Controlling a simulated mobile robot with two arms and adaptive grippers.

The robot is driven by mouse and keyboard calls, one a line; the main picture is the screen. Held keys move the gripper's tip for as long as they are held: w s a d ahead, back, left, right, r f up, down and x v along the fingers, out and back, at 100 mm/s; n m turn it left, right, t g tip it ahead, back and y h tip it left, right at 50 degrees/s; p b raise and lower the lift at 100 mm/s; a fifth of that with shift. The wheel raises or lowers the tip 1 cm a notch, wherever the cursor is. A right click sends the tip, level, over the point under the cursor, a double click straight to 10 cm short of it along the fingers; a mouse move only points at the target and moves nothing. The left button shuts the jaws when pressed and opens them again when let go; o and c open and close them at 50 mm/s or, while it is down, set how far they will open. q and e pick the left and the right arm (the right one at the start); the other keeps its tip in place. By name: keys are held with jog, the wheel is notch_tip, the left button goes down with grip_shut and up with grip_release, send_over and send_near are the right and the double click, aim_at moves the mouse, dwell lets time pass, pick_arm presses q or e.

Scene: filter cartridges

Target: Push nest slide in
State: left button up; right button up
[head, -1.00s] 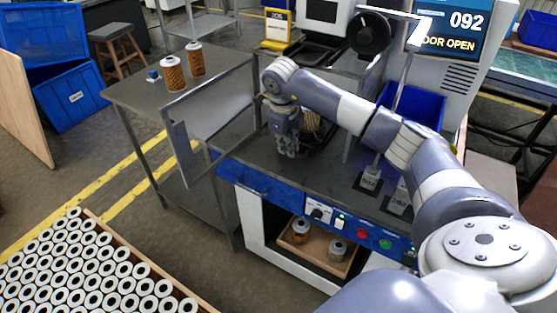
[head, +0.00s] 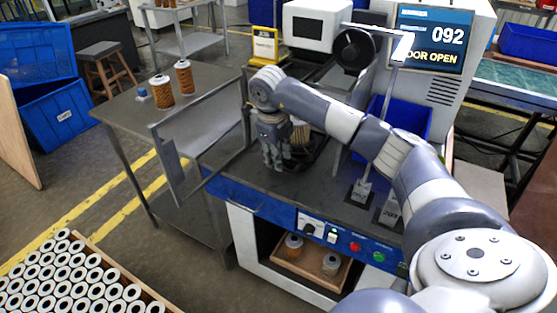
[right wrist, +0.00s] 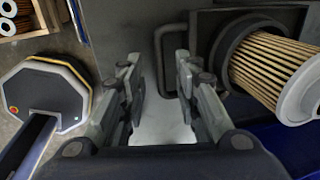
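The nest slide (right wrist: 216,30) shows at the right of the right wrist view as a dark block with a round cup. A pleated filter cartridge (right wrist: 268,72) with a white end sits in the cup. It also shows in the head view, partly hidden behind my gripper (head: 300,132). A grey bar handle (right wrist: 160,48) sticks out from the slide's left side. My right gripper (head: 274,160) is low over the bench front, beside the nest. Its fingers (right wrist: 160,85) are open, with the handle between and just beyond the tips; contact cannot be told. My left gripper is out of view.
The machine's display (head: 436,40) reads DOOR OPEN. An open door panel (head: 205,130) stands left of my right gripper. Two cartridges stand on the left table (head: 125,108). A crate of white-ended cartridges (head: 70,280) is at lower left. Two clamp-like posts stand right on the bench.

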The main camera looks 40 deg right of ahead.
notch_tip(320, 180, up, 10)
jog(key=a, duration=0.1)
jog(key=shift+s+a+f, duration=0.15)
jog(key=shift+s+a, duration=0.2)
jog(key=o, duration=1.2)
jog(key=shift+a+n+p, duration=0.1)
jog(key=shift+n+p, duration=0.4)
jog(key=shift+n, duration=0.2)
jog(key=shift+o, duration=1.4)
jog(key=n+p, duration=0.1)
jog(key=n, duration=0.3)
jog(key=a+n+h+p, duration=0.1)
jog(key=n+p, duration=0.1)
jog(key=n, duration=0.1)
jog(key=f+n+h+p, duration=0.1)
jog(key=n+p, duration=0.1)
jog(key=n, duration=0.2)
jog(key=shift+s+a+n+t, duration=0.2)
jog(key=shift+s+n+t, duration=0.1)
jog(key=shift+s, duration=0.05)
jog(key=d+f+n+p, duration=0.1)
jog(key=f, duration=0.2)
jog(key=d+f+n+p, duration=0.1)
jog(key=f+n, duration=0.1)
jog(key=f, duration=0.2)
jog(key=w+d+f+n+p, duration=0.1)
jog(key=f+n, duration=0.1)
jog(key=f, duration=0.2)
jog(key=shift+w+d, duration=0.1)
